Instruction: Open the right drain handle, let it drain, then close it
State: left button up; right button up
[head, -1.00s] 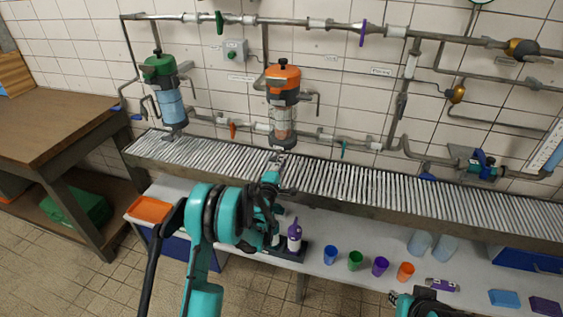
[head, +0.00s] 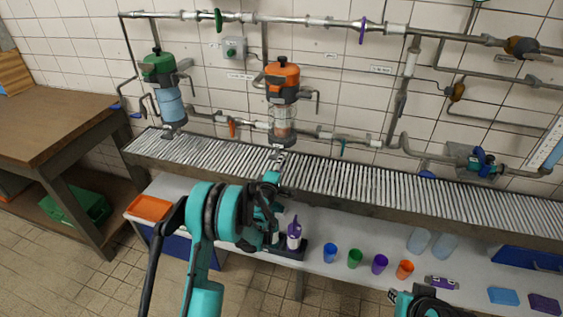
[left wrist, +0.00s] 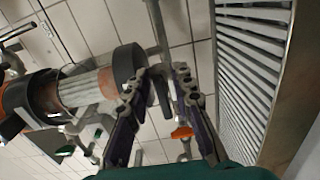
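The right filter (head: 283,98) has an orange head and a clear lower bowl and hangs on the wall pipes above the slatted rack. My left gripper (head: 279,158) is just under its bowl, at the rack's back edge. In the left wrist view the filter (left wrist: 88,88) lies to the left. There my left gripper (left wrist: 160,74) has its two fingers apart. A dark lever-like part (left wrist: 162,97), which looks like the drain handle, shows between them; I cannot tell whether a finger touches it. In the head view this handle is too small to make out.
The left filter (head: 164,92) has a green head. An orange valve handle (head: 232,128) sits on the lower pipe between the filters. The slatted rack (head: 400,189) runs below. Several coloured cups stand on the shelf, including a blue one (head: 330,253). My right arm (head: 425,304) shows at the bottom edge.

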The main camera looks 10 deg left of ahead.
pick_arm(q)
jog(key=s, duration=0.7)
jog(key=shift+s+a, duration=0.15)
jog(key=shift+s, duration=0.1)
dwell(0.4)
jog(key=s+d+r+m+g+h, duration=0.4)
jog(key=s+d+r+m+g, duration=0.1)
jog(key=s+d+r+m, duration=0.65)
jog(key=s+a+f+m+g+y, duration=0.1)
jog(key=s+a+m+g, duration=0.1)
jog(key=s, duration=0.7)
jog(key=s+a+f+m+g+y, duration=0.1)
jog(key=s+a+f+g+y, duration=0.1)
jog(key=s, duration=0.7)
jog(key=s+a+f+m+g+y, duration=0.1)
jog(key=s+a+f+m+g, duration=0.1)
jog(key=s, duration=0.7)
jog(key=shift+a+f+m+y, duration=0.15)
jog(key=shift+a+m+y, duration=0.2)
jog(key=shift+a, duration=0.4)
